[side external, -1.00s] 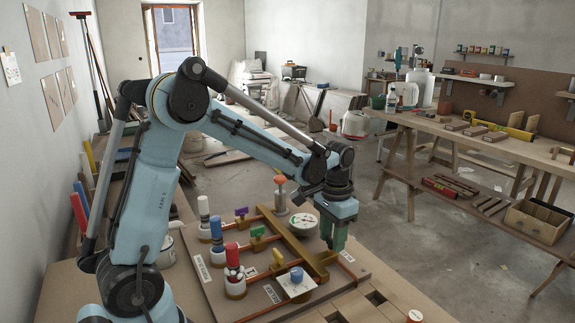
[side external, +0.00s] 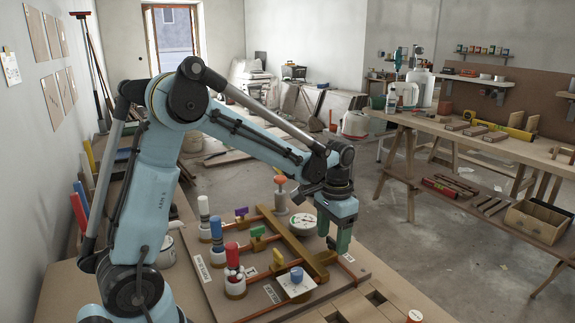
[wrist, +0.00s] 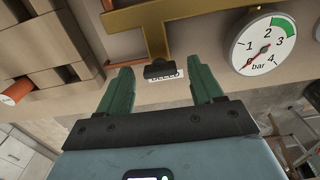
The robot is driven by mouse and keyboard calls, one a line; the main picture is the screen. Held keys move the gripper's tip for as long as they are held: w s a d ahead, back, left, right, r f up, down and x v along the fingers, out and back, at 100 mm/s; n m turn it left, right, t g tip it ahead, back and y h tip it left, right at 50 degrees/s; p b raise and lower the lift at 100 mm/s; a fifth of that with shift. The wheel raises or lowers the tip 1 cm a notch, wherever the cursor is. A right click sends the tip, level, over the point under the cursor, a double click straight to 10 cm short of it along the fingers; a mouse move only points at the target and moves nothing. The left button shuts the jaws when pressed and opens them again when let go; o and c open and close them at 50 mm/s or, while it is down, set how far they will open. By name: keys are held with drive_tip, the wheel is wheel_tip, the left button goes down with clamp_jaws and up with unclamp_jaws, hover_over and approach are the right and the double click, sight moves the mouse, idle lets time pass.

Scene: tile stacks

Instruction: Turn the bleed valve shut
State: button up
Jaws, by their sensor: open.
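The bleed valve's black handle (wrist: 160,71) shows in the wrist view at the end of a brass pipe stub. It lies crosswise to that stub and covers part of a white label (wrist: 166,77) that seems to read BLEED. My gripper (wrist: 161,76) is open, its two green fingers spread on either side of the handle, with gaps on both sides. I cannot tell whether the fingertips reach the handle's height. In the side view my gripper (side external: 339,243) points down at the right end of the pipe board; the valve is not clear there.
A pressure gauge (wrist: 262,45) stands right of the valve, its red needle near 0. The brass pipe (side external: 292,240) crosses the board (side external: 215,280).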

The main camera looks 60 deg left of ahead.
wheel_tip(320, 180, up, 12)
idle(0.6)
drive_tip(key=t, duration=0.4)
approach(332, 240)
drive_tip(key=s+d+r, duration=0.3)
drive_tip(key=d, duration=0.1)
drive_tip(key=s+d+f+t, duration=0.2)
drive_tip(key=s+f+t, duration=0.1)
drive_tip(key=s, duration=0.2)
drive_tip(key=shift+d+f, duration=0.25)
drive_tip(key=shift+f, duration=0.1)
idle(0.4)
